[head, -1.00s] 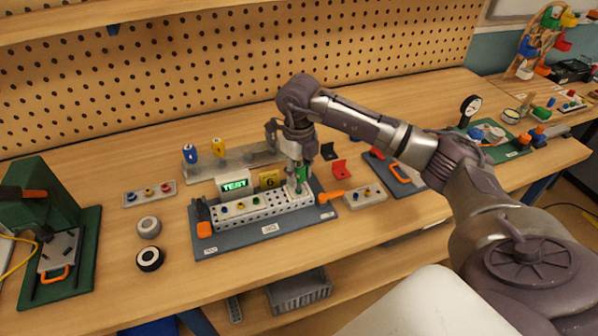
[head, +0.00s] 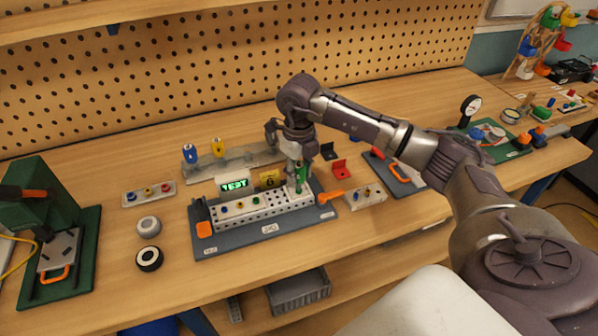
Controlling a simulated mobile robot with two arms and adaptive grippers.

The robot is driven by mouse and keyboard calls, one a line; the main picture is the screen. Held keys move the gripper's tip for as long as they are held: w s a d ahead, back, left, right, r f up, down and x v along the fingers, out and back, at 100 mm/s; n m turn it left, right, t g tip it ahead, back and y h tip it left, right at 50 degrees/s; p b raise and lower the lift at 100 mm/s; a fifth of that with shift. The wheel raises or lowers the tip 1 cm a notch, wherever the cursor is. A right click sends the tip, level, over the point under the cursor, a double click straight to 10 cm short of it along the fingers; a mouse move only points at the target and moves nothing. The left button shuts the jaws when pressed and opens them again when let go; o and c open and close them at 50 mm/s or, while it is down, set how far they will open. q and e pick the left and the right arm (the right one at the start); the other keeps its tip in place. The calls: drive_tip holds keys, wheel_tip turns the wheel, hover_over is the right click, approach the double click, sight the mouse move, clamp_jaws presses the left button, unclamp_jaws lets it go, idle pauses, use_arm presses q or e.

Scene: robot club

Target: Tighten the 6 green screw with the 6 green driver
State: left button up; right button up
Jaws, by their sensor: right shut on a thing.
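The green driver (head: 302,178) is upright, its tip down at the right end of the white perforated block (head: 238,222). My right gripper (head: 300,167) points down and is shut on the green driver. The screw under the driver is hidden. Several small screws, blue, yellow and green (head: 256,201), stand in the block to the left. A yellow tag marked 6 (head: 269,179) stands behind the block. My left gripper does not show.
A rack behind holds a blue driver (head: 190,153) and a yellow driver (head: 218,147). A display reading TEST (head: 235,184) stands behind the block. Orange clamps (head: 204,229) flank the block. A small grey block (head: 364,196) lies right.

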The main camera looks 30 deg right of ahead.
clamp_jaws()
drive_tip(key=m+p, duration=0.1)
drive_tip(key=m, duration=0.3)
drive_tip(key=shift+r+m, duration=0.1)
drive_tip(key=shift+m, duration=0.3)
drive_tip(key=m+p, duration=0.1)
drive_tip(key=m, duration=0.3)
drive_tip(key=shift+m+p, duration=0.3)
drive_tip(key=shift+p, duration=0.05)
drive_tip(key=m, duration=0.3)
drive_tip(key=shift+p, duration=0.35)
drive_tip(key=shift+f, duration=0.2)
drive_tip(key=o, duration=1)
unclamp_jaws()
